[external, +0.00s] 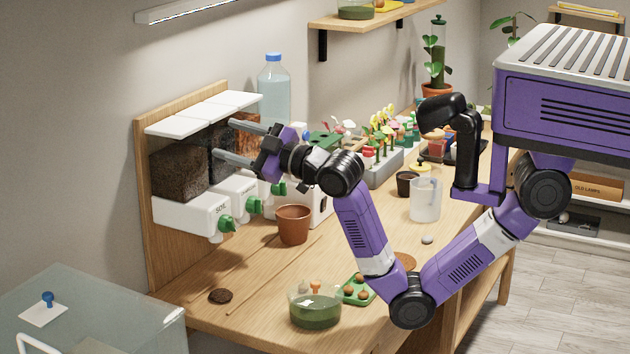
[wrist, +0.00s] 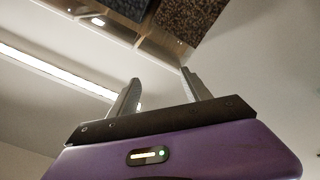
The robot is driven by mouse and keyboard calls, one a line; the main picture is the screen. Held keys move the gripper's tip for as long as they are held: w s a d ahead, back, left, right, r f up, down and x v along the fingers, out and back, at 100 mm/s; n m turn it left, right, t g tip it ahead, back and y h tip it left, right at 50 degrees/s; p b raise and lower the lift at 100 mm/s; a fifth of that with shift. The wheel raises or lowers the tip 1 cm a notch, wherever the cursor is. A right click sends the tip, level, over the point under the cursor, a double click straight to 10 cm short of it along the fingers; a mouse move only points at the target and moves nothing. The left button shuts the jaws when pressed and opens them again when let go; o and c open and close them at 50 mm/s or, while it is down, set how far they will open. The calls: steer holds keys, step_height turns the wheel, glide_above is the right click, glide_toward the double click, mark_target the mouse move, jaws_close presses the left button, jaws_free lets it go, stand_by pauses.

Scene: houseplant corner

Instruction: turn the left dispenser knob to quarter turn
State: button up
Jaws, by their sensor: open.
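The dispenser stands against a wooden back panel (external: 153,190). Its left unit (external: 190,212) is white, marked "SOIL", under a hopper of dark soil (external: 180,170). The left green knob (external: 228,224) sticks out from its front; its turn angle is too small to tell. Green knobs of the other units (external: 255,205) sit to its right. My gripper (external: 226,139) is open and empty at the hoppers' height, above and apart from the left knob. In the wrist view its two fingers (wrist: 160,77) are spread, with dark hopper contents (wrist: 200,15) beyond; no knob shows there.
A terracotta pot (external: 293,224) stands on the bench before the dispenser. A water bottle (external: 273,90) stands behind. The bench's left front is mostly clear.

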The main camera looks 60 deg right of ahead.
step_height(320, 180, down, 5)
steer(key=a+g+p, duration=0.1)
steer(key=a, duration=0.1)
steer(key=m+h+p, duration=0.1)
steer(key=m+p, duration=0.1)
steer(key=m, duration=0.6)
glide_toward(234, 226)
steer(key=w, duration=0.2)
steer(key=w+m, duration=0.1)
steer(key=w, duration=0.2)
steer(key=w+m+p, duration=0.1)
steer(key=w, duration=0.3)
steer(key=shift+w+d+r+m+h, duration=0.1)
steer(key=shift+w+r+m+h, duration=0.05)
steer(key=shift+m+h, duration=0.2)
jaws_close()
